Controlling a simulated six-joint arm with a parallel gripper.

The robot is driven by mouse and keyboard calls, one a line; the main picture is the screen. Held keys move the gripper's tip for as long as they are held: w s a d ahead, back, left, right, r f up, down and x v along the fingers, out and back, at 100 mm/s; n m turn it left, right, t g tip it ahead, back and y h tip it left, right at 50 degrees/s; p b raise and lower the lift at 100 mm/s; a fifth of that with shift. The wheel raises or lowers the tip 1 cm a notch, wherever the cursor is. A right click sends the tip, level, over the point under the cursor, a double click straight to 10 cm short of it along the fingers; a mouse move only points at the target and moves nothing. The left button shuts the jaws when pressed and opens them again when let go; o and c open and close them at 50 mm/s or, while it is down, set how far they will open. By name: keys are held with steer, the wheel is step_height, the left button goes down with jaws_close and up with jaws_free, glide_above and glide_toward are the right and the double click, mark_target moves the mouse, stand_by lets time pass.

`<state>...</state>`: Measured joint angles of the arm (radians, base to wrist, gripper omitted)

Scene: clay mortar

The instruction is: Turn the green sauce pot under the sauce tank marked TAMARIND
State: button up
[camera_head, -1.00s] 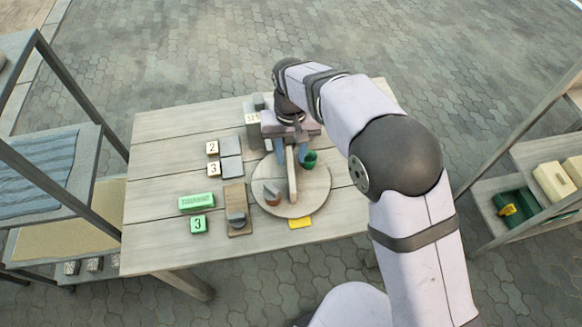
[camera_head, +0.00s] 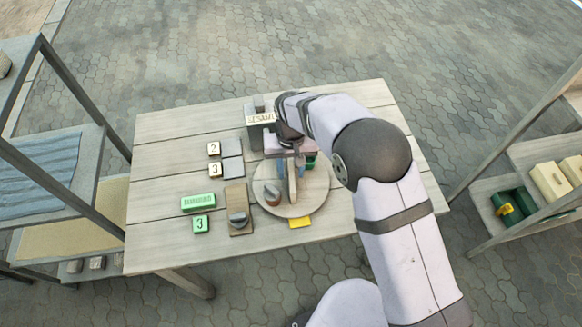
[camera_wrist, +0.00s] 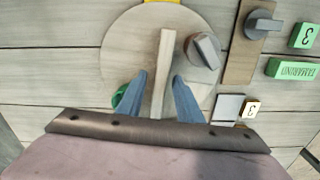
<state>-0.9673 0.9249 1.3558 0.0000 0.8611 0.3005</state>
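A round pale turntable (camera_head: 295,211) lies on the wooden table, with an upright wooden bar (camera_head: 292,185) across its middle. The green sauce pot (camera_head: 311,160) is at the turntable's back right, partly hidden by my gripper; its edge also shows in the wrist view (camera_wrist: 121,97). My gripper (camera_wrist: 161,76) is open, its blue fingers on either side of the bar (camera_wrist: 164,60) with small gaps visible. A tank marked SESAME (camera_head: 261,118) stands behind the turntable. A green TAMARIND plate (camera_head: 198,201) lies at the table's left. No tank marked TAMARIND is visible.
A brownish pot with a grey top (camera_head: 272,194) sits on the turntable's left. A grey knob on a wooden plate (camera_head: 239,218), a green 3 tile (camera_head: 201,225), white 2 and 3 tiles (camera_head: 214,149) and a yellow marker (camera_head: 300,223) lie around it. Shelves flank the table.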

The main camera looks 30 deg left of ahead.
jaws_close()
steer(key=shift+n, duration=1.4)
jaws_free()
